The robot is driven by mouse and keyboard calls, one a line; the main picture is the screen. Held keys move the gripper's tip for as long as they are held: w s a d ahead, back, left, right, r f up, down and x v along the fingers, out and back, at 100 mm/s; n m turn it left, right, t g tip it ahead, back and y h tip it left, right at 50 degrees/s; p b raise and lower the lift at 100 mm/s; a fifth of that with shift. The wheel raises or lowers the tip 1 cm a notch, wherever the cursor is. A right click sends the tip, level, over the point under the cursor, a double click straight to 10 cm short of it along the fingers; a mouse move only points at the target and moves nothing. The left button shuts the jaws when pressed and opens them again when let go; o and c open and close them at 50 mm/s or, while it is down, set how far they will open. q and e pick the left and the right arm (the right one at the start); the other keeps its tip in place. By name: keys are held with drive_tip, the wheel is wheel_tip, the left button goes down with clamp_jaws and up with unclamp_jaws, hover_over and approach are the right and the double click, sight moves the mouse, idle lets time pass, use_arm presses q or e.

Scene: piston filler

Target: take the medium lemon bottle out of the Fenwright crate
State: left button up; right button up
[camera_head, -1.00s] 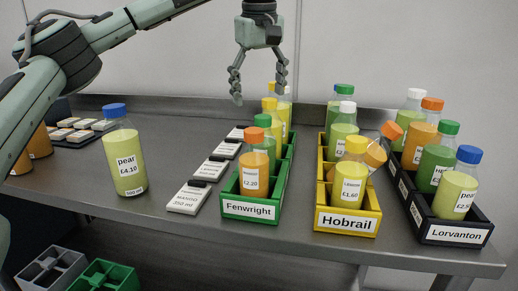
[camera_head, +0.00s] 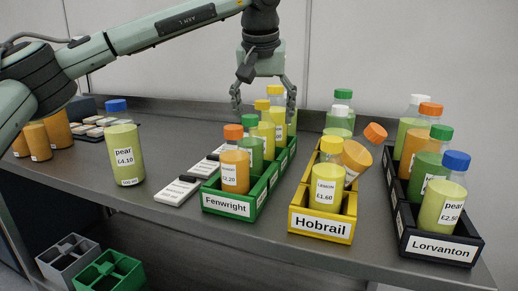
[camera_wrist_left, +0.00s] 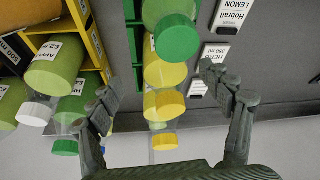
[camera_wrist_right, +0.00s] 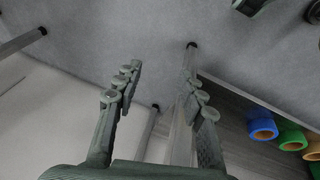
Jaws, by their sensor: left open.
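The green Fenwright crate (camera_head: 264,190) stands on the bench. It holds an orange-capped orange bottle (camera_head: 235,172) at the front, a green-capped green bottle (camera_head: 250,150) behind it, and yellow-capped yellow bottles (camera_head: 263,133) towards the back. Their labels are too small or hidden, so I cannot tell which is medium. My left gripper (camera_head: 264,108) is open above the back of the crate, its fingers apart on either side of the yellow caps. In the left wrist view, yellow caps (camera_wrist_left: 170,104) show between the fingers. My right gripper (camera_wrist_right: 161,78) is open and empty, away from the crate.
The yellow Hobrail crate (camera_head: 320,224) and black Lorvanton crate (camera_head: 440,246) stand to the right, filled with bottles; one orange bottle (camera_head: 356,156) leans. A pear bottle (camera_head: 125,155) stands at left. Label cards (camera_head: 178,190) lie left of the Fenwright crate.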

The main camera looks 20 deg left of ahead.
sight(262, 135)
use_arm(q)
drive_tip(key=x, duration=0.6)
drive_tip(key=shift+w+a+f, duration=0.25)
drive_tip(key=shift+a+f, duration=0.1)
drive_tip(key=shift+r, duration=0.1)
drive_tip(key=c, duration=1.7)
